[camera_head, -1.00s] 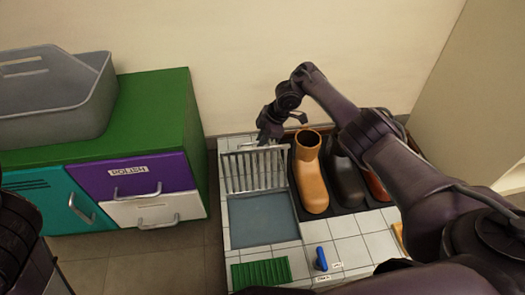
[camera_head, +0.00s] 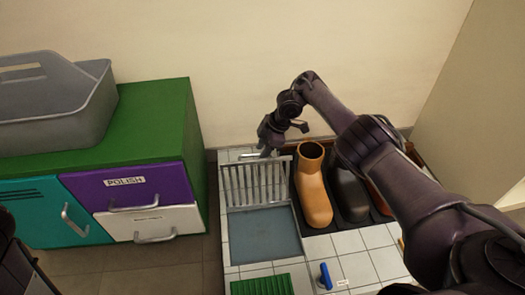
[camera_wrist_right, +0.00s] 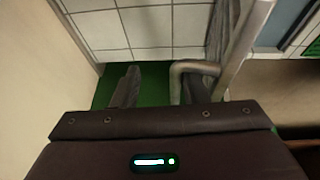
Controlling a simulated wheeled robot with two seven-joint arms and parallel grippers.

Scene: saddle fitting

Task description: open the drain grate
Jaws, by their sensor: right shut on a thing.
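The drain grate (camera_head: 240,184), a pale metal frame with several bars, stands raised along the back edge of the blue-grey drain opening (camera_head: 264,236) in the head view. My right gripper (camera_head: 266,150) is at the grate's top edge. In the right wrist view, a bent metal handle (camera_wrist_right: 180,80) of the grate lies between the two dark fingers (camera_wrist_right: 160,90), close to the right-hand one. The jaws are shut on it, though the contact itself is partly hidden. My left gripper is out of view; only a dark part of my left arm shows at the left edge.
A tan boot (camera_head: 312,190) and a dark boot (camera_head: 347,190) stand right of the grate. A green ribbed mat (camera_head: 262,286) and a blue handle (camera_head: 325,277) are in front. A green cabinet (camera_head: 150,110) with a grey caddy (camera_head: 50,125) stands left.

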